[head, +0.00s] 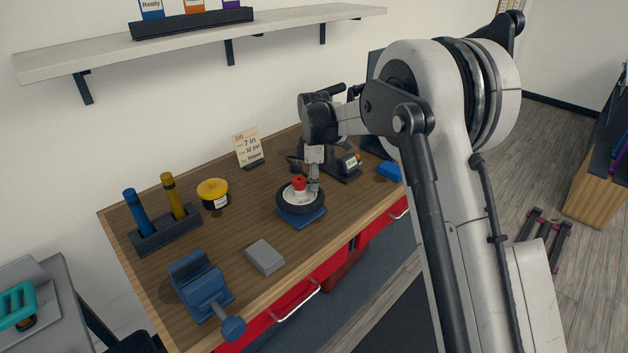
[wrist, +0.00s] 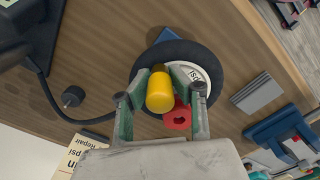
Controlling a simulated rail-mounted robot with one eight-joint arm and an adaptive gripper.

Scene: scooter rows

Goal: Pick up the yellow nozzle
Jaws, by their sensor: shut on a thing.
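The yellow nozzle (wrist: 160,92) is between the two fingers of my gripper (wrist: 160,100) in the wrist view, and the fingers are shut on it. In the head view my gripper (head: 313,180) points down over the right part of a small wheel (head: 289,207), and I cannot make out the nozzle there. The wheel has a black tyre, a white hub and a red piece (head: 298,183) on top. In the wrist view the red piece (wrist: 178,116) shows beside the nozzle. I cannot tell whether the nozzle touches the wheel.
The wheel rests on a blue stand (head: 302,219). A grey block (head: 265,257) and a blue vise (head: 203,288) are at the front. A yellow round container (head: 212,193) and a tube holder (head: 165,231) stand left. A black device (head: 343,168) stands behind my gripper. A shelf (head: 200,43) hangs above.

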